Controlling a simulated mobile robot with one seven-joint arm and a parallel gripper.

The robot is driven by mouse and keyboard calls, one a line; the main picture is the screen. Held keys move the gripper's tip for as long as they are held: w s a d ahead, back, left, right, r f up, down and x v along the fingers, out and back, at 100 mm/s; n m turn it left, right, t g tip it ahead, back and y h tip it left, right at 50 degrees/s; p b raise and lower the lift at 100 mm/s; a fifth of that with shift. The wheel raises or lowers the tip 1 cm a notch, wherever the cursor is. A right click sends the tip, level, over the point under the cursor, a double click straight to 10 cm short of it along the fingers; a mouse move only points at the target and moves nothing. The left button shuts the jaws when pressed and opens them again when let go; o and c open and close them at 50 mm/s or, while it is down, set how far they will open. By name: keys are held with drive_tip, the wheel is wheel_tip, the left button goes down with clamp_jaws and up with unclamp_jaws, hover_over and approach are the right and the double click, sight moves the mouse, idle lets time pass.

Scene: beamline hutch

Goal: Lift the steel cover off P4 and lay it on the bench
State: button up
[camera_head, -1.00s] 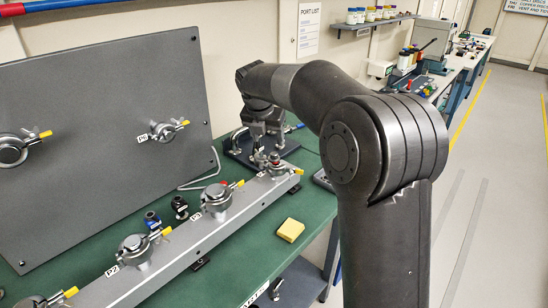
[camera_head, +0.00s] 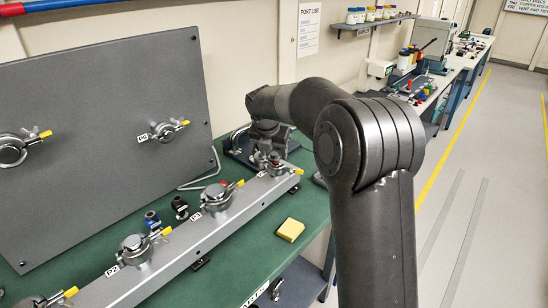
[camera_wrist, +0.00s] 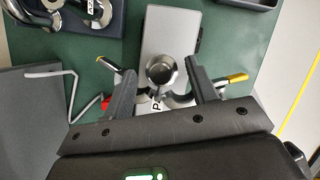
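The end port on the grey rail, which I take as P4 (camera_head: 277,168), stands on the green bench (camera_head: 255,240). Its round steel cover (camera_wrist: 162,70) shows from above in the wrist view, with a clamp at its base and a yellow-tipped lever (camera_wrist: 236,78). A label beside it shows only a "P". My gripper (camera_wrist: 160,82) is open, with one finger to each side of the cover and gaps on both sides. I cannot tell whether the fingertips are down at the cover's height. In the head view my arm's end is over this port, its fingers hard to make out.
Ports P3 (camera_head: 217,197) and P2 (camera_head: 135,249) stand along the same rail. A yellow block (camera_head: 290,230) lies on the bench in front, with clear green around it. A grey upright panel (camera_head: 105,130) rises behind. A dark block with fittings (camera_wrist: 70,18) lies nearby.

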sight(273, 154)
drive_tip(key=c, duration=0.9)
drive_tip(key=shift+o, duration=0.2)
drive_tip(key=shift+r, duration=0.1)
drive_tip(key=shift+r, duration=0.55)
wheel_tip(273, 154, up, 3)
drive_tip(key=shift+f, duration=0.1)
drive_tip(key=s+d+r, duration=0.4)
drive_tip(key=d+r, duration=0.3)
drive_tip(key=d, duration=0.3)
drive_tip(key=shift+s+d, duration=0.25)
drive_tip(key=shift+d, duration=0.15)
